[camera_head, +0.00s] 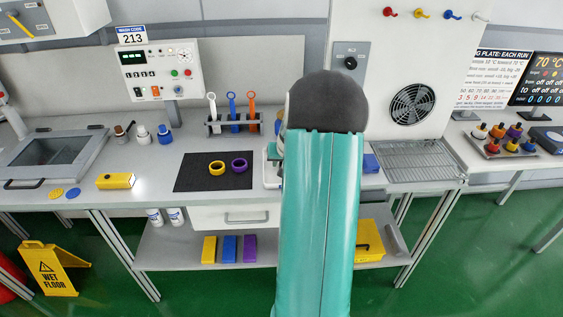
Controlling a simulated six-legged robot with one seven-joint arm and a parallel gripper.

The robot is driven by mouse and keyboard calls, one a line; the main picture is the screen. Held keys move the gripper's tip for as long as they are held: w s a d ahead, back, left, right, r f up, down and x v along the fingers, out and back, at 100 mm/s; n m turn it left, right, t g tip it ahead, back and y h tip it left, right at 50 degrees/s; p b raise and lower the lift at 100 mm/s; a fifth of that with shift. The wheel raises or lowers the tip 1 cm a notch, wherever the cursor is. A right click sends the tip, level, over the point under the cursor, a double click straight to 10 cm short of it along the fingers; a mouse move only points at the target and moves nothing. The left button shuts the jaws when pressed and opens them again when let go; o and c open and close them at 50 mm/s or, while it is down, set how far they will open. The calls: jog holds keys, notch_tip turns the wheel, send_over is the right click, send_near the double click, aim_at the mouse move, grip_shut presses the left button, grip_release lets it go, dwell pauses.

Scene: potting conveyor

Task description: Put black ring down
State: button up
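No black ring can be made out in the head view.
A rack with white, blue and orange tools (232,115) stands behind the mat. A wire rack (412,160) lies to the right. A yellow block (115,181) lies left of the mat. Left of the rings the mat is bare. A wet-floor sign (52,270) stands front left.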

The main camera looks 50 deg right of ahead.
jog(key=v, duration=1.2)
jog(key=w+a+r+n, duration=0.1)
jog(key=a+r, duration=0.2)
jog(key=a, duration=0.4)
jog(key=w+a+r+n+y, duration=0.1)
jog(key=a+r+n, duration=0.1)
jog(key=a, duration=0.6)
jog(key=w+a+r+n, duration=0.1)
jog(key=a+r, duration=0.2)
jog(key=a, duration=0.4)
jog(key=s+a+n, duration=0.2)
jog(key=s+a, duration=0.2)
jog(key=a, duration=0.3)
jog(key=s+a+r+n+y, duration=0.1)
jog(key=s+a, duration=0.3)
jog(key=a, duration=0.3)
jog(key=s+a+r+n+y, duration=0.1)
jog(key=s+a, duration=0.3)
jog(key=a, duration=0.4)
jog(key=shift+n+t, duration=0.4)
jog(key=shift+n, duration=0.4)
